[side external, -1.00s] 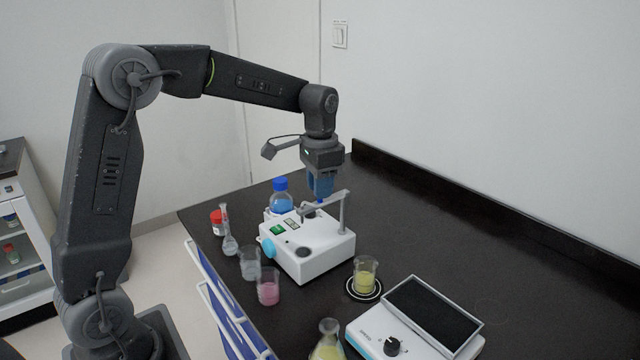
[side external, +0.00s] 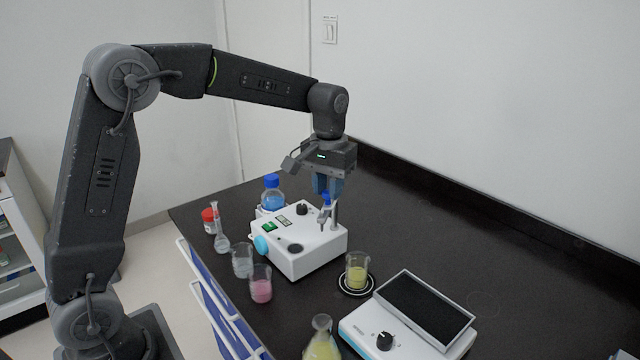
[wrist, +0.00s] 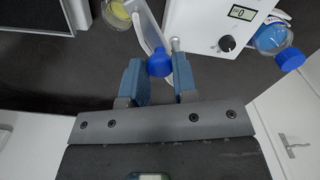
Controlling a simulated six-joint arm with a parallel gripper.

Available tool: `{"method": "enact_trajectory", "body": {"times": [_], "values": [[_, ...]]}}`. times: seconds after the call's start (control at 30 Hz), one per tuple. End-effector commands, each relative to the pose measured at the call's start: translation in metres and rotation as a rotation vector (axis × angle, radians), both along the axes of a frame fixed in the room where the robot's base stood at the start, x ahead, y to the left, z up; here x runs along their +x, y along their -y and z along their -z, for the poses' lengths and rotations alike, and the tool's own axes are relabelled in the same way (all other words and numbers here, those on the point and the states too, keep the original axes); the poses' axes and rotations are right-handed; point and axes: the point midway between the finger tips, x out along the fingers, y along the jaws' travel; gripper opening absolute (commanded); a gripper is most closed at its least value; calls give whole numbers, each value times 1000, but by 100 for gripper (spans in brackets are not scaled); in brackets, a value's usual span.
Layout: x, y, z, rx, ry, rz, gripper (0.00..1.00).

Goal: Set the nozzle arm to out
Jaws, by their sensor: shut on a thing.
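The white distiller (side external: 300,250) stands on the dark bench, with a dial and a small display on top. Its grey nozzle arm (side external: 334,214) is on the right side of the body; it also shows in the wrist view (wrist: 150,28), reaching past the body's edge. A blue knob (wrist: 159,63) on the arm sits between my fingers. My gripper (side external: 327,192) points down over the arm and is shut on the blue knob; it also shows in the wrist view (wrist: 158,78). The fingers partly hide the knob in the side view.
A beaker of yellow liquid (side external: 357,268) stands on a round pad in front of the distiller. A blue-capped bottle (side external: 271,192), a flask and beakers stand to the left. The bench's back right is clear.

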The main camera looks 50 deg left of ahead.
Motion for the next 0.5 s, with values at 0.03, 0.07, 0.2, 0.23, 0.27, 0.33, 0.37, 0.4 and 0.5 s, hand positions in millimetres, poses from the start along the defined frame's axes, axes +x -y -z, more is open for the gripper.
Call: {"method": "enact_trajectory", "body": {"times": [0.03, 0.07, 0.2, 0.23, 0.27, 0.33, 0.37, 0.4, 0.5], "values": [[3, 3, -1, -1, 4, -44, 0], [4, 5, -1, -1, 4, -72, 0], [10, 11, -1, -1, 4, -205, 0], [12, 13, -1, -1, 4, -233, 0], [13, 14, -1, -1, 4, -261, 0], [17, 17, -1, -1, 4, -325, 0], [18, 18, -1, -1, 3, -351, 0], [20, 19, -1, -1, 4, -386, 0], [25, 21, -2, -1, 5, -465, 0]]}}
